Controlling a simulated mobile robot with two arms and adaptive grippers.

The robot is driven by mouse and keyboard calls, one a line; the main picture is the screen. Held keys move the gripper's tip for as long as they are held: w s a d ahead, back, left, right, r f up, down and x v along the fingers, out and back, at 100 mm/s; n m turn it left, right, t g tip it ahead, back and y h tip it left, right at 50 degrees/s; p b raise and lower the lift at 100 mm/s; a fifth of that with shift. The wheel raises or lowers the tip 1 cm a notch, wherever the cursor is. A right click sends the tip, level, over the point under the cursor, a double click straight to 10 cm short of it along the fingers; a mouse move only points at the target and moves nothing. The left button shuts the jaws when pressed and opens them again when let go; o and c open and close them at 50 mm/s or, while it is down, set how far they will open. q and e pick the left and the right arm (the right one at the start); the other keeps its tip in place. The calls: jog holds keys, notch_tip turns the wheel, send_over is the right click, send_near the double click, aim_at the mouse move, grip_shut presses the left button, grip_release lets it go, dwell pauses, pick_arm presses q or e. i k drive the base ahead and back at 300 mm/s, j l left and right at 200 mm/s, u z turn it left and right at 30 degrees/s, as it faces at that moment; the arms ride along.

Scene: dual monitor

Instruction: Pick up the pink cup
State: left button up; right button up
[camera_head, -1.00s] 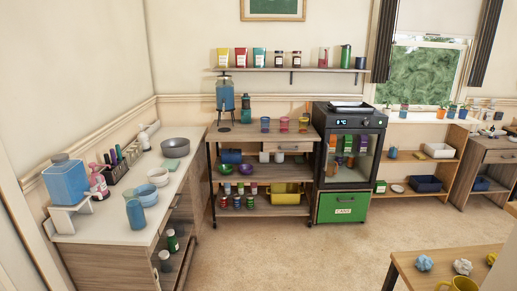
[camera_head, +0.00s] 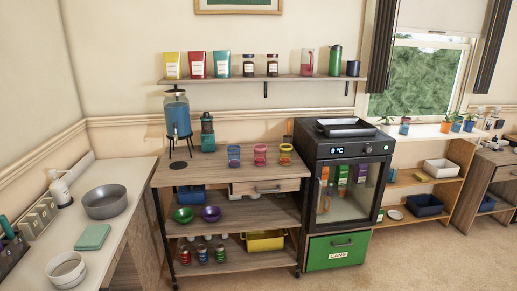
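The pink cup (camera_head: 260,154) stands upright on the top of a wooden cart (camera_head: 215,170), between a blue cup (camera_head: 234,156) on its left and a yellow cup (camera_head: 285,154) on its right. The three cups stand apart in a row near the back of the top. Neither of my grippers shows in the head view.
A black oven (camera_head: 345,150) stands just right of the cart. A shelf (camera_head: 270,79) hangs above. A counter (camera_head: 112,225) runs along the left. Carpet (camera_head: 400,260) is open at front right.

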aim_at(260, 150)
jog(key=i+l+u, duration=0.3)
jog(key=i+l, duration=0.3)
jog(key=i, duration=0.3)
jog(key=i+l+u, duration=0.25)
jog(key=i+l, duration=0.55)
